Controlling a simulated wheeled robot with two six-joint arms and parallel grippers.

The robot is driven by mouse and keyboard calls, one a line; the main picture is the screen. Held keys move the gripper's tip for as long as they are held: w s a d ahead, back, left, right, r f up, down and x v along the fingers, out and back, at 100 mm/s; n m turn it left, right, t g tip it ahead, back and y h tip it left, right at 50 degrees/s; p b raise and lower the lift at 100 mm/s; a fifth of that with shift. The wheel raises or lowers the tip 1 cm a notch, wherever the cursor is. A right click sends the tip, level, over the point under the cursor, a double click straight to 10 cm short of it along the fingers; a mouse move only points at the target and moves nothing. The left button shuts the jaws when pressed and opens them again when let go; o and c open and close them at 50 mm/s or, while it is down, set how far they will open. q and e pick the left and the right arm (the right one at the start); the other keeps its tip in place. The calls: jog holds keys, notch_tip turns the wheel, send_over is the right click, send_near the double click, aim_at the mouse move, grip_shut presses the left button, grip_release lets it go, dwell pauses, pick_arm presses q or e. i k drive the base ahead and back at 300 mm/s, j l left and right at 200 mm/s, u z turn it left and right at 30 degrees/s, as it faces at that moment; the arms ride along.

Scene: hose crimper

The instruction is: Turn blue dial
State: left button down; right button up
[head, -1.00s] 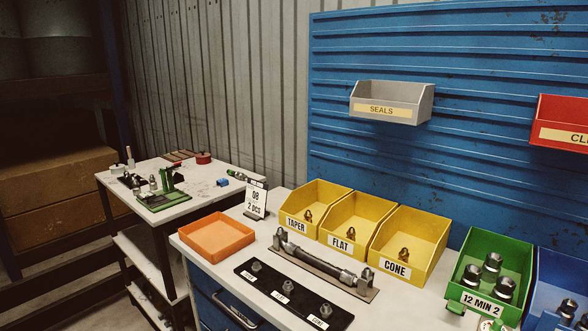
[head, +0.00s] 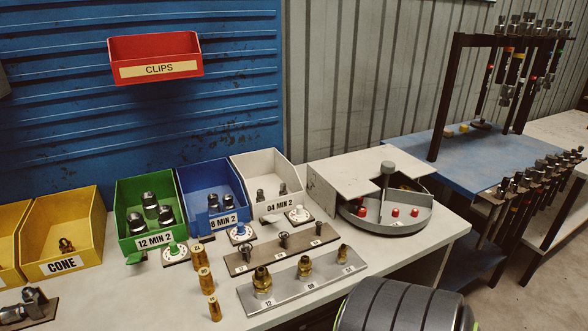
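The blue dial (head: 241,233) is a small round knob with a white face on a square plate. It sits on the bench in front of the blue bin (head: 212,190) labelled with an 8 and "MIN 2". A green dial (head: 175,250) stands to its left, in front of the green bin (head: 145,212). A white dial (head: 299,214) stands to its right, in front of the white bin (head: 268,180). Neither of my grippers shows in the head view. The marks on the dial are too small to read.
Brass sleeves (head: 206,280) stand left of a silver plate (head: 292,285) with brass fittings. A brown plate (head: 283,249) with small fittings lies behind it. A grey round tray (head: 385,208) holds red-topped parts. A red clips bin (head: 156,58) hangs above.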

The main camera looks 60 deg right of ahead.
aim_at(241, 230)
jog(key=z, duration=1.8)
